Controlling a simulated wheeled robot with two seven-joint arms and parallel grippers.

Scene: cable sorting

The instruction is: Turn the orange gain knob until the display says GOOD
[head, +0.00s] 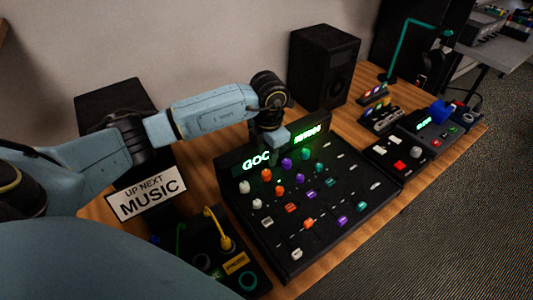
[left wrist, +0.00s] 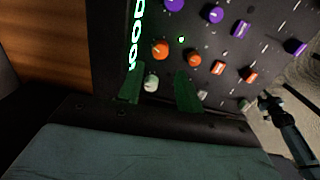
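The mixing console (head: 315,245) stands on the wooden desk. Its green display (head: 256,160) shows "GOO" in the head view, with the rest hidden behind my left gripper (head: 272,143). An orange knob (head: 266,174) sits just below the display; it also shows in the left wrist view (left wrist: 160,50). Which orange knob is the gain is not readable. In the left wrist view my left gripper (left wrist: 160,90) has its two fingers apart. A white knob (left wrist: 151,83) shows between them, and the orange knob is just beyond, apart from the fingers.
More purple, orange and teal knobs cover the console. A speaker (head: 323,67) stands behind it. A "MUSIC" sign (head: 147,192) and a box with a yellow cable (head: 222,228) are at left. Smaller panels (head: 405,150) stand at right. A blue-grey arm (left wrist: 290,130) shows at the wrist view's right.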

